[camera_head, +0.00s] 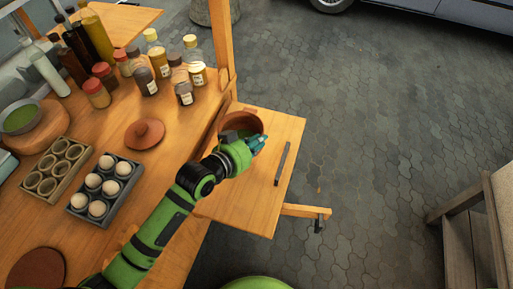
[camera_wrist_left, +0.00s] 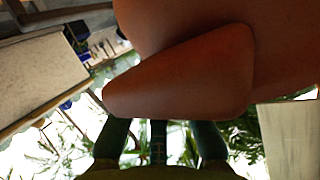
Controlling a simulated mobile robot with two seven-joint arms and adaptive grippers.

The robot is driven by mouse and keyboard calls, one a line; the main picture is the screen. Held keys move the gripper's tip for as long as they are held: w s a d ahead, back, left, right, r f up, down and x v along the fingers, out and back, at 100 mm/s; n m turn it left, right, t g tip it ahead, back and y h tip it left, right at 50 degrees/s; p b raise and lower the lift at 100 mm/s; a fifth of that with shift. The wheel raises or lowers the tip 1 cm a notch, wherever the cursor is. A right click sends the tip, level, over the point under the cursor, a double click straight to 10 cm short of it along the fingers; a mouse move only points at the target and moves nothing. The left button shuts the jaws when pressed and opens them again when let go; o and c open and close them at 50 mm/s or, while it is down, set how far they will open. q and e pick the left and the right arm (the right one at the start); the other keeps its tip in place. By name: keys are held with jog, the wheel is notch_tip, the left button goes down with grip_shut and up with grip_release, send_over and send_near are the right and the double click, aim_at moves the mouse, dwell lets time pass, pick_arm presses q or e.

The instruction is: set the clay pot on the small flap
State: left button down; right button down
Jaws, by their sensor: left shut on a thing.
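My right gripper is not in view.
A dark flat bar (camera_head: 283,163) lies on the flap's right part. A clay lid (camera_head: 145,133), an egg tray (camera_head: 104,189), a tray of cups (camera_head: 58,170) and several bottles and jars stand on the counter. A wooden post (camera_head: 224,45) rises behind the pot.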

pick_arm(q)
jog(key=shift+w+f, duration=0.1)
jog(key=shift+f, duration=1.8)
jog(key=c, duration=1.7)
grip_release()
jog(key=shift+f, duration=0.25)
jog(key=o, duration=0.4)
jog(key=shift+o, duration=0.2)
jog(key=shift+r, duration=0.15)
jog(key=v, duration=1.2)
